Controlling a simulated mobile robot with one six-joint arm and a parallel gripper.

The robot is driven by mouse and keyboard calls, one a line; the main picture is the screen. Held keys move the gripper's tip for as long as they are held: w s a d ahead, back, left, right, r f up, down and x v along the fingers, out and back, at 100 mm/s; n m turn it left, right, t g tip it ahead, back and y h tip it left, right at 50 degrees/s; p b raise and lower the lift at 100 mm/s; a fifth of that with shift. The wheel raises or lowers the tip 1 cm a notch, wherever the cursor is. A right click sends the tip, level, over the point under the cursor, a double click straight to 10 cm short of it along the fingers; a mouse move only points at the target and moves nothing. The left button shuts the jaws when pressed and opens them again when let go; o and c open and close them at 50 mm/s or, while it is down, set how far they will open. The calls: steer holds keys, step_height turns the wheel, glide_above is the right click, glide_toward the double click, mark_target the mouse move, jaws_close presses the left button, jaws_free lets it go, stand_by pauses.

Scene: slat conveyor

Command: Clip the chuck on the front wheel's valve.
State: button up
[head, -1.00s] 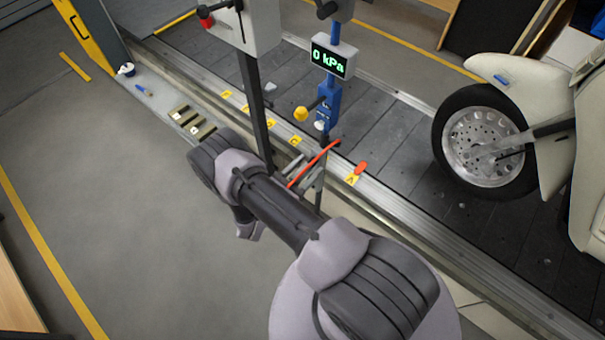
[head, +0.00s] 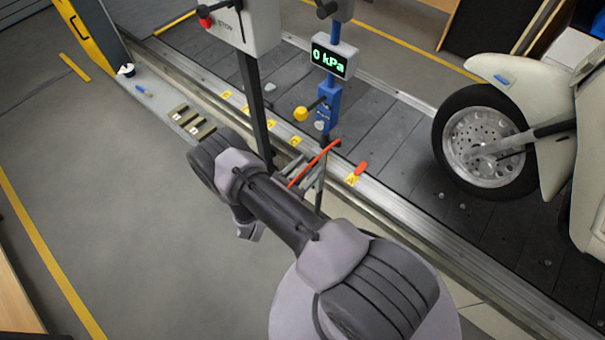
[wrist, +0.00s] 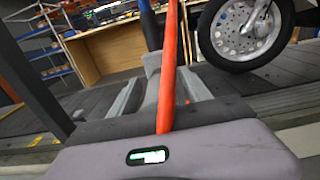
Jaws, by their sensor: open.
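The front wheel (head: 487,140) of a cream scooter stands on the conveyor at the right of the head view, with a dark tyre and silver perforated disc. It also shows at the upper right of the wrist view (wrist: 242,30). Its valve is too small to tell. My gripper (head: 308,172) is open beside the conveyor's near rail, well left of the wheel. In the wrist view its two grey fingers (wrist: 160,88) stand apart. A thin orange-red length (wrist: 169,70), perhaps a hose, crosses in front of them. I cannot make out the chuck for certain.
A blue post (head: 328,97) with a yellow knob (head: 300,114) carries a display (head: 332,61) reading 0 kPa. A grey box on a dark post (head: 252,95) stands left of it. An orange-red piece (head: 361,168) lies at a yellow label. The conveyor between post and wheel is mostly clear.

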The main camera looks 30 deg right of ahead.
mark_target(294, 181)
stand_by(0.5)
jaws_close()
steer(key=shift+a, duration=0.15)
steer(key=shift+b+v, duration=0.4)
steer(key=shift+v, duration=2.5)
